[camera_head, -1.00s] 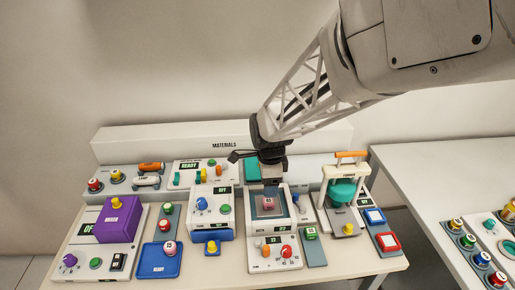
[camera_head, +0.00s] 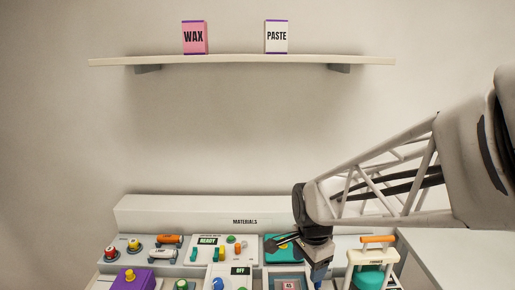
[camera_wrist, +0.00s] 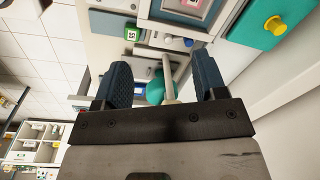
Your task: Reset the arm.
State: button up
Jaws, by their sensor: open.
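My gripper (camera_head: 318,276) is at the lower right of the head view, over the right part of the workbench. It points down, and its fingertips are cut off or hard to see there. In the wrist view its two dark fingers (camera_wrist: 162,62) stand wide apart with nothing held between them. A teal part and a pale bar show behind the gap, beyond the fingers. The white press with an orange handle (camera_head: 378,239) stands just right of my gripper.
A wall shelf (camera_head: 240,60) holds a pink WAX box (camera_head: 194,37) and a white PASTE box (camera_head: 276,36). The MATERIALS ledge (camera_head: 190,213) runs behind several devices, including a purple block (camera_head: 132,279) and a READY panel (camera_head: 207,241).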

jog(key=s+d+r+n+t, duration=0.1)
jog(key=s+d+r+n, duration=0.2)
jog(key=s+n, duration=0.3)
jog(key=s+d+r+n, duration=0.3)
jog(key=s+r+n, duration=0.2)
jog(key=s, duration=0.6)
jog(key=shift+s+n+t, duration=0.2)
jog(key=shift+n+t, duration=0.2)
jog(key=shift+n, duration=0.5)
